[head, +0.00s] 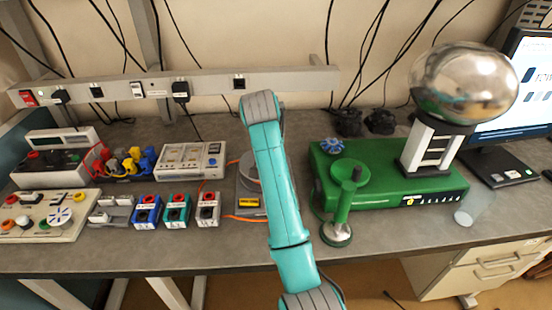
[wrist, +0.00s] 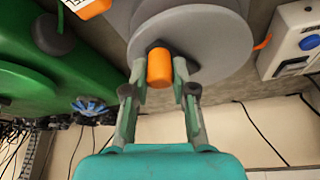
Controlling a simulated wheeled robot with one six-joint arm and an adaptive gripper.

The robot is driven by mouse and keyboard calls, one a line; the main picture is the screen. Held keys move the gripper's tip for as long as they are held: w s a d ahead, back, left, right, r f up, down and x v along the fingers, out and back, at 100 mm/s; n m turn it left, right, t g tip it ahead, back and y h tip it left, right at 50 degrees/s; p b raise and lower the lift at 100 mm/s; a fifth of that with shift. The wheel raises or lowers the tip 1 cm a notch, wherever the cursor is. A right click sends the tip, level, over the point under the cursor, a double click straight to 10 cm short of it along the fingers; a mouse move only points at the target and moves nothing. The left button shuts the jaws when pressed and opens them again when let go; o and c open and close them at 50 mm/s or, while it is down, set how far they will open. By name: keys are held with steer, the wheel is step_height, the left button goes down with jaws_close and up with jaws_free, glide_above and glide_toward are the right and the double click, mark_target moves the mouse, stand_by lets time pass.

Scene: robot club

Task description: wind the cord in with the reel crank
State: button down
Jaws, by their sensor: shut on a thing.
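The cord reel (head: 247,172) stands mid-bench in the head view, partly hidden behind my teal arm. Its large grey disc (wrist: 218,40) fills the top of the wrist view. The orange crank knob (wrist: 159,68) stands out from the disc near its rim. My gripper (wrist: 159,72) is shut on the knob, one finger on each side. In the head view the gripper and knob are hidden behind my arm. The orange cord (head: 242,217) runs left from the reel along the bench; a short piece of the cord (wrist: 263,43) shows beside the disc in the wrist view.
Right of the reel are a green machine (head: 385,180) with a silver dome (head: 463,82) and a small green stand (head: 340,205). Left are coloured socket boxes (head: 177,210) and a white meter unit (head: 190,160). A power rail (head: 210,85) runs along the wall behind.

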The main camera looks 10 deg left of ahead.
steer(key=m, duration=0.1)
steer(key=a+m+h, duration=0.1)
steer(key=m, duration=0.1)
steer(key=s+a+m, duration=0.1)
steer(key=shift+m+g+h, duration=0.3)
steer(key=shift+s+a+m+g+h, duration=0.1)
steer(key=shift+a+m+g+h, duration=0.3)
steer(key=shift+m, duration=0.8)
steer(key=shift+a+m+g+h, duration=0.2)
steer(key=shift+a+m+h, duration=0.3)
steer(key=shift+m, duration=0.7)
steer(key=c, duration=0.9)
jaws_free()
steer(key=shift+c, duration=0.2)
